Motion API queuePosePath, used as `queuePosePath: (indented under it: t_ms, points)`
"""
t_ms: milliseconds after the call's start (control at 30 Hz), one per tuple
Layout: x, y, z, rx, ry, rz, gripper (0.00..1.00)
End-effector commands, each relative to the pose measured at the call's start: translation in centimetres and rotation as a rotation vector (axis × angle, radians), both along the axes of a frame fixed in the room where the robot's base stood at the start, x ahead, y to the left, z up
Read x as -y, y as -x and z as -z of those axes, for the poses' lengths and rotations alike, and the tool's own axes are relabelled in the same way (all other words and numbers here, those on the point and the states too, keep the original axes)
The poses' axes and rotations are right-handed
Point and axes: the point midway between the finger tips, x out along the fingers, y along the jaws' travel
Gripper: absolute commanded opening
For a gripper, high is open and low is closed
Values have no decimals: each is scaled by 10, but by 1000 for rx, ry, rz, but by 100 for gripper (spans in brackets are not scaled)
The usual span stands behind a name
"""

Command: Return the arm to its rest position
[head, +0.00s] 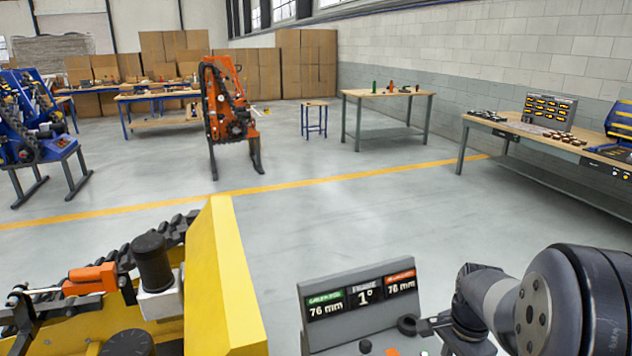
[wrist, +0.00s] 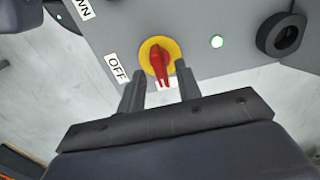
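My gripper (wrist: 160,82) is open in the wrist view, its two dark fingers apart. A red rotary knob (wrist: 161,66) on a yellow disc shows just beyond and between the fingertips. I cannot tell whether they touch it. The knob sits on a grey control panel (wrist: 205,30) beside a label reading OFF (wrist: 117,68). In the head view my arm (head: 545,305) reaches in from the lower right towards the control console (head: 325,335). The fingers are hard to make out there.
The console display (head: 361,296) reads 76 mm, 1° and 76 mm. A yellow tracked carrier (head: 225,285) stands left of the console. The floor (head: 330,230) beyond is clear up to a workbench (head: 388,95).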

Motion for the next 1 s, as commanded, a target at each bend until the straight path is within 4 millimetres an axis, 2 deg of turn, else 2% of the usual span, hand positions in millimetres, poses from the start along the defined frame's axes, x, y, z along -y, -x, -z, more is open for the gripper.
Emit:
queuePosePath:
  t_ms: [400, 433, 500, 900, 967, 1000]
  points:
    - [0, -1, -86, 6, 2, 0, 33]
    - [0, 0, -83, 0, 0, 0, 33]
    - [-1, 1, -63, -7, -3, 0, 33]
    - [0, 1, 17, -7, -3, 0, 33]
    - [0, 1, 29, -6, -2, -1, 33]
    - [0, 0, 25, 1, 1, -40, 33]
